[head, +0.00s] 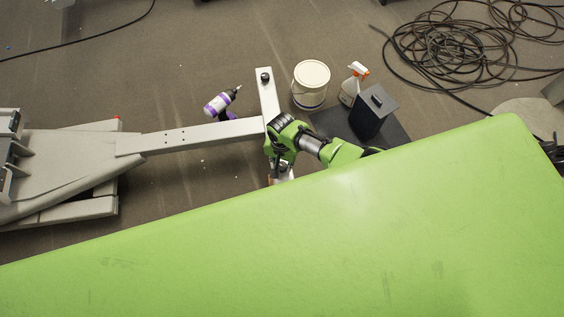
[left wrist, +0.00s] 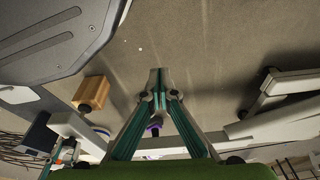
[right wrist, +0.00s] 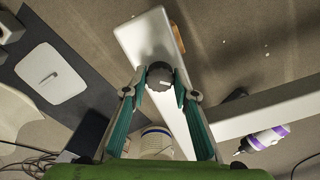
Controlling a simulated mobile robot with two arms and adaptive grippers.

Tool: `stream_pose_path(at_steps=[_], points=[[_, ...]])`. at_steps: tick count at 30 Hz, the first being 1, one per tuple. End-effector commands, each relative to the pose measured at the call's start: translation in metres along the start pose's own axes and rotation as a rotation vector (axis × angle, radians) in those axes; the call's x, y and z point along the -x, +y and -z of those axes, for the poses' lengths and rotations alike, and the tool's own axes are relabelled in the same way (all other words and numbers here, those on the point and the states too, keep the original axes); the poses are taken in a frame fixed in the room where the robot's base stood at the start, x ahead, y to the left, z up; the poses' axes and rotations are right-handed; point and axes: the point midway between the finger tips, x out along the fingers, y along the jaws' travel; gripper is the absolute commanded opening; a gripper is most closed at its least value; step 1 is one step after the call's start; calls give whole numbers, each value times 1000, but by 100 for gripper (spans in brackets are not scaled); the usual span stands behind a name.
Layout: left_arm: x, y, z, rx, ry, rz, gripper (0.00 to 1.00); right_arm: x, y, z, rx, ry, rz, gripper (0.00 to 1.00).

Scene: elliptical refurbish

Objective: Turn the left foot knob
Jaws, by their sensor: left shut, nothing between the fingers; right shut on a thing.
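A pale T-shaped metal frame lies on the floor, with its crossbar (head: 268,100) across the end of a long beam (head: 205,136). One black knob (head: 265,76) is on the crossbar's far end. A second black foot knob (right wrist: 160,75), with a white mark, is near the other end in the right wrist view. My right gripper (right wrist: 160,82) is shut on this second knob, one finger on each side. In the head view my right gripper (head: 282,168) is mostly hidden by my green arm. My left gripper (left wrist: 160,82) is shut and empty, above the floor.
A purple-and-white drill (head: 219,104) lies by the beam. A white bucket (head: 311,82), spray bottle (head: 353,83) and dark box (head: 373,111) stand right of the crossbar. A wooden block (left wrist: 92,92) shows in the left wrist view. Cables (head: 470,45) lie coiled at upper right.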

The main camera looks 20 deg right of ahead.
Motion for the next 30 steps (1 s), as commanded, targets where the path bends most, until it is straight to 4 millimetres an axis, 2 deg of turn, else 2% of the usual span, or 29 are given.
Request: stream_pose_path(at_steps=[12,21,30], points=[[-39,3,-46,-7,-35,-5,0,1,0,-2,-375,-3,-2,5],[-52,4,-68,-10,-48,-6,0,0,1,-2,-658,-3,-3,5],[-58,4,-78,-12,-53,-6,0,0,1,-1,-895,-1,-3,5]])
